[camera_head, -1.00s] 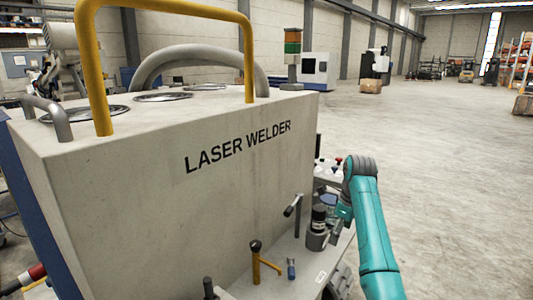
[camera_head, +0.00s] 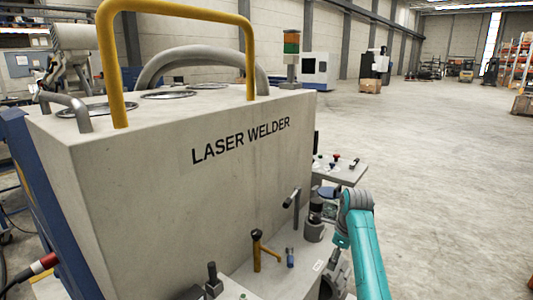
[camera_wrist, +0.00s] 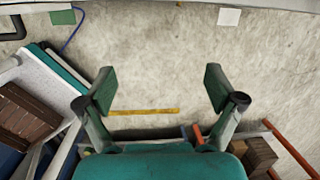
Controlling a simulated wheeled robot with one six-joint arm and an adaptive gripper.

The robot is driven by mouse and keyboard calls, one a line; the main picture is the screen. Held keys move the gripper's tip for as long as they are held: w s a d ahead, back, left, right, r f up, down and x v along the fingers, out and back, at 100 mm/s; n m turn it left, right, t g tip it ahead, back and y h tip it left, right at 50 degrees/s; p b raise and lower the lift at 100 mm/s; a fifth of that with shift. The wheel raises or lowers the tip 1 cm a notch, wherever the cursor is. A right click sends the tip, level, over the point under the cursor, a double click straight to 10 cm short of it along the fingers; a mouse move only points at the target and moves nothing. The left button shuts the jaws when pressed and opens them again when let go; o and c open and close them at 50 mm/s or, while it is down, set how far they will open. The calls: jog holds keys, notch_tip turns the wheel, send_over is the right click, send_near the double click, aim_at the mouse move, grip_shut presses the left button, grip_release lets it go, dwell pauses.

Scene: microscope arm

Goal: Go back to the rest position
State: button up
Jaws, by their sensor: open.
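My gripper (camera_wrist: 160,90) is open in the wrist view, its two green fingers wide apart. Nothing is between the fingertips; grey floor shows beyond them. In the head view my teal arm rises at the lower right, beside the welder's front shelf, and my gripper cannot be made out clearly there. The laser welder (camera_head: 180,200) is a large pale box with a yellow handle (camera_head: 183,12). A black and grey cylindrical part (camera_head: 315,218) stands on its front shelf, just left of my arm.
The shelf also carries a yellow lever (camera_head: 257,255), a grey lever (camera_head: 293,206) and a small blue part (camera_head: 290,257). A side panel with knobs (camera_head: 342,168) lies behind my arm. Open floor (camera_head: 440,170) spreads to the right. The wrist view shows a brown slatted piece (camera_wrist: 25,112) at left.

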jog(key=s+a+f+n+t, duration=0.1)
jog(key=s+f+n+t, duration=0.3)
jog(key=f, duration=0.7)
jog(key=s+a+f+n+g, duration=0.1)
jog(key=s+f+n, duration=0.1)
jog(key=s+f, duration=0.7)
jog(key=s+f+n+t, duration=0.25)
jog(key=s+f, duration=0.35)
jog(key=s, duration=0.3)
jog(key=s+f+n+t, duration=0.1)
jog(key=s+f+n, duration=0.3)
jog(key=s, duration=0.5)
jog(key=s+a+r+n+t+h, duration=0.1)
jog(key=s+r+n+t, duration=0.15)
jog(key=s, duration=0.75)
jog(key=s+a+r+n+t, duration=0.1)
jog(key=s+r+n, duration=0.25)
jog(key=s, duration=0.75)
jog(key=s+r+n+t, duration=0.1)
jog(key=s+r+n, duration=0.2)
jog(key=s+r, duration=0.3)
jog(key=s+r+n+t, duration=0.1)
jog(key=s+r+n, duration=0.2)
jog(key=s+r, duration=0.4)
notch_tip(320, 180, up, 7)
jog(key=shift+s+f+t, duration=0.2)
jog(key=shift+s+t, duration=0.05)
jog(key=shift+t, duration=0.15)
